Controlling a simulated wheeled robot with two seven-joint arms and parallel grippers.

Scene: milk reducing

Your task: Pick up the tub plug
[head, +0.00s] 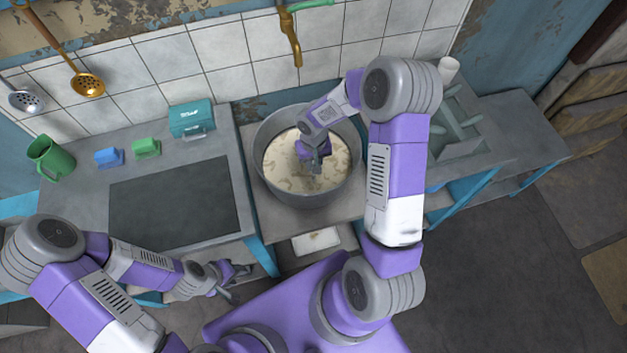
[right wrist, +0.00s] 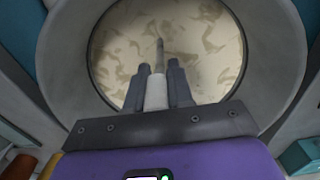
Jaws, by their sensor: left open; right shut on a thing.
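My right gripper (head: 316,168) is above the large grey pot (head: 303,196), over its cream-coloured, patchy liquid (head: 279,159). In the right wrist view its two fingers (right wrist: 159,68) are shut on a white-handled rod (right wrist: 156,92), whose thin grey end points towards the liquid. I cannot tell whether the tip touches the liquid. I see nothing that I can clearly identify as a tub plug. My left gripper (head: 238,281) is open and empty, low in front of the left counter and away from the pot.
The left counter holds a dark flat panel (head: 174,208), a green mug (head: 50,158), a blue block (head: 109,158), a green block (head: 146,148) and a teal box (head: 192,120). A rack (head: 458,134) and a white cup (head: 448,70) stand right of the pot. A faucet (head: 290,38) hangs behind the pot.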

